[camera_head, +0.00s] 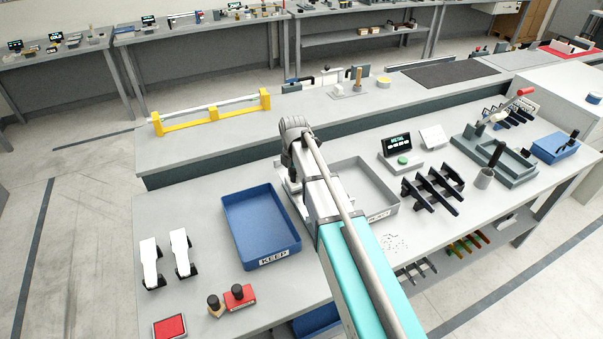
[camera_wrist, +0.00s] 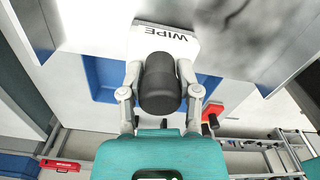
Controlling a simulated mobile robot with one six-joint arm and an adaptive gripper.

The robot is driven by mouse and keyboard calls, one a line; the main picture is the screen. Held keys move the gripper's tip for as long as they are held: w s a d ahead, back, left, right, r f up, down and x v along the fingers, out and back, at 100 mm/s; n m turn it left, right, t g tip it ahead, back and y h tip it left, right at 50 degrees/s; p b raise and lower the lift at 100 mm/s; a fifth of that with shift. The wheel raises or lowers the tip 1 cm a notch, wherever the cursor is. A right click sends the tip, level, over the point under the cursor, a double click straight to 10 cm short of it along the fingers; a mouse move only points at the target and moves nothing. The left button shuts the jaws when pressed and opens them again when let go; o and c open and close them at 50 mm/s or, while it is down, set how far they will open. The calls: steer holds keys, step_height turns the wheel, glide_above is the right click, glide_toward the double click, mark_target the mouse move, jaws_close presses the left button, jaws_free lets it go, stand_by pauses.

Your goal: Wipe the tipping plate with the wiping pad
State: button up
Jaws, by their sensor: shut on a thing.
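My gripper (camera_wrist: 160,95) is shut on the black rounded handle (camera_wrist: 160,78) of the wiping pad. The pad's white body (camera_wrist: 150,42), marked WIPE, sits beyond the fingers in the wrist view. In the head view my gripper (camera_head: 294,150) is over the bench, between the blue KEEP tray and the grey tray; my arm hides the pad there. A pale surface with blurred dark smudges (camera_wrist: 240,22) fills the upper right of the wrist view, beside the pad. I cannot tell for sure that it is the tipping plate, nor whether the pad touches it.
The blue KEEP tray (camera_head: 258,222) is empty, left of my arm. A grey tray (camera_head: 362,184) lies right of it. Red and black stamps (camera_head: 239,296) and a red ink pad (camera_head: 170,326) are at front left. A black rack (camera_head: 433,190) stands right.

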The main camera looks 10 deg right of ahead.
steer(key=shift+s, duration=0.15)
stand_by(0.3)
steer(key=shift+s+d+f, duration=0.1)
steer(key=shift+s+d, duration=0.15)
steer(key=shift+s, duration=0.8)
steer(key=shift+d, duration=0.15)
steer(key=shift+w+d, duration=0.35)
steer(key=shift+d, duration=0.55)
steer(key=shift+w+d, duration=0.35)
steer(key=shift+d, duration=0.55)
steer(key=shift+d, duration=0.1)
steer(key=shift+w+d, duration=0.3)
steer(key=shift+d, duration=0.6)
steer(key=shift+w+d, duration=0.25)
steer(key=shift+d, duration=0.65)
steer(key=shift+w+d, duration=0.1)
steer(key=shift+d, duration=0.05)
steer(key=shift+w+d, duration=0.3)
steer(key=shift+d, duration=0.6)
steer(key=shift+w+d, duration=0.3)
steer(key=shift+d, duration=0.55)
